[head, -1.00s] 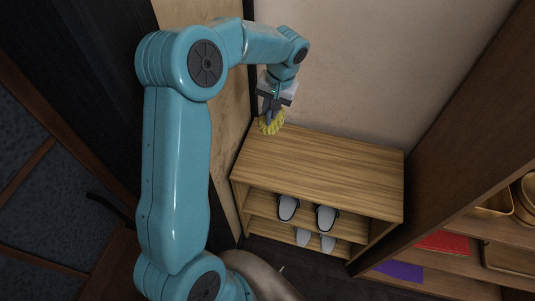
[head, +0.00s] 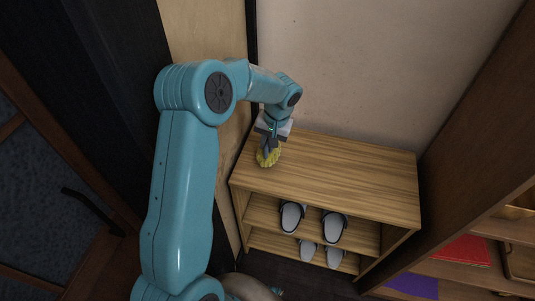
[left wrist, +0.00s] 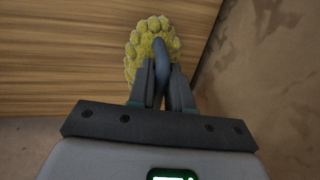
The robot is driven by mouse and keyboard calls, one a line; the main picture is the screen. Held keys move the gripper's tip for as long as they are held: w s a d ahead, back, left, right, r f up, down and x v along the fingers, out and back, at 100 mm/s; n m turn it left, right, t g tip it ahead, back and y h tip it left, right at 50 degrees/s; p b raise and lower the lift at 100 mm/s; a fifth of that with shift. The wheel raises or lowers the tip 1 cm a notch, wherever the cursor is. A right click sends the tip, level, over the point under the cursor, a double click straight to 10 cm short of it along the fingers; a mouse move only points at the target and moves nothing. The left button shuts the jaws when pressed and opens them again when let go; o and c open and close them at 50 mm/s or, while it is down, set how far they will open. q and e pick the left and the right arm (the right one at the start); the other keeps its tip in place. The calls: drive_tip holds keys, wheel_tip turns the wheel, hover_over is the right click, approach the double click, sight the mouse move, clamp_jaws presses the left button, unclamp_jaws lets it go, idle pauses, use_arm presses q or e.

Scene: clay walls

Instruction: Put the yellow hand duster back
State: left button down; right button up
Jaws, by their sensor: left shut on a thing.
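The yellow hand duster (head: 268,157) has a nubby yellow head and a grey handle. My left gripper (head: 267,141) is shut on its handle, with the yellow head pointing down. The duster is over the left part of the top of the wooden shoe cabinet (head: 340,178). I cannot tell whether it touches the top. In the left wrist view the duster (left wrist: 153,38) shows beyond the fingers (left wrist: 162,88), which close on the grey handle, with wood grain behind it. My right gripper is not in view.
The cabinet top is otherwise bare. Grey and white slippers (head: 292,215) stand on its shelves. A beige wall (head: 360,70) is behind it. At right, shelving holds a red item (head: 462,250) and a purple item (head: 412,285). A dark door is at left.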

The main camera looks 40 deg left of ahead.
use_arm(q)
wheel_tip(320, 180, down, 3)
drive_tip(key=shift+f+b, duration=0.2)
drive_tip(key=shift+b, duration=0.6)
drive_tip(key=shift+w+f, duration=0.1)
drive_tip(key=c, duration=1.5)
unclamp_jaws()
drive_tip(key=shift+f, duration=0.1)
drive_tip(key=o, duration=0.4)
drive_tip(key=shift+o, duration=0.2)
